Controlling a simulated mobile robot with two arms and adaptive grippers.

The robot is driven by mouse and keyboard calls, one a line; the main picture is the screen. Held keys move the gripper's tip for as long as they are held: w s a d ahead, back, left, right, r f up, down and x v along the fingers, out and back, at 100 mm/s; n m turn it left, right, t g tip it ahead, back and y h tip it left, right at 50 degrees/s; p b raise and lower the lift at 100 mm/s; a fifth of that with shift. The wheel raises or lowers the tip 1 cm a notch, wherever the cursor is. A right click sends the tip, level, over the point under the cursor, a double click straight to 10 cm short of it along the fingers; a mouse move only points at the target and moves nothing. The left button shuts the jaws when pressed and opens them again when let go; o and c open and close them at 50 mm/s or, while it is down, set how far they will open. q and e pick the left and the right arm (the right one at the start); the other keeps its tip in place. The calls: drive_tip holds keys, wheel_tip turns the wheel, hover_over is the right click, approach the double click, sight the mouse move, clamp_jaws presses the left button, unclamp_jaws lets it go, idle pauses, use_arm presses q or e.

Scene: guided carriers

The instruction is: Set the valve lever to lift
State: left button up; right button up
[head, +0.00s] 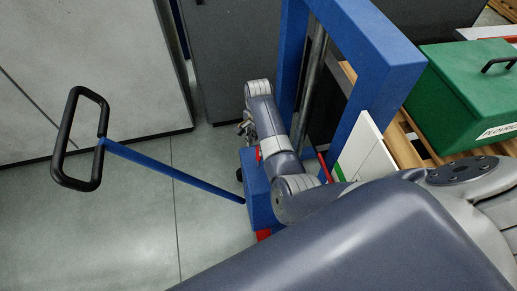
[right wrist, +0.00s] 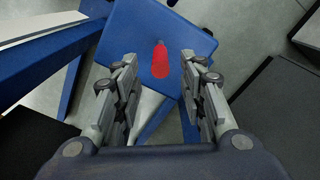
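The blue hand stacker has a blue pump box (head: 258,190) at the foot of its mast. In the right wrist view a red lever (right wrist: 160,62) shows on the blue box top (right wrist: 193,40). My right gripper (right wrist: 158,72) is open, with one finger on each side of the red lever and a gap on both sides. In the head view my right gripper (head: 246,130) is small and partly hidden by its own arm, just above the box. A small red piece (head: 258,155) shows beside it. My left gripper is not in view.
The stacker's blue tiller (head: 170,172) with a black loop handle (head: 62,150) reaches out left. The blue mast (head: 375,40) stands right of my arm. A green lidded box (head: 465,95) rests on wooden slats. Grey cabinets (head: 90,70) stand behind; the left floor is clear.

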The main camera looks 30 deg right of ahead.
drive_tip(key=shift+f, duration=2.4)
drive_tip(key=shift+c, duration=0.6)
clamp_jaws()
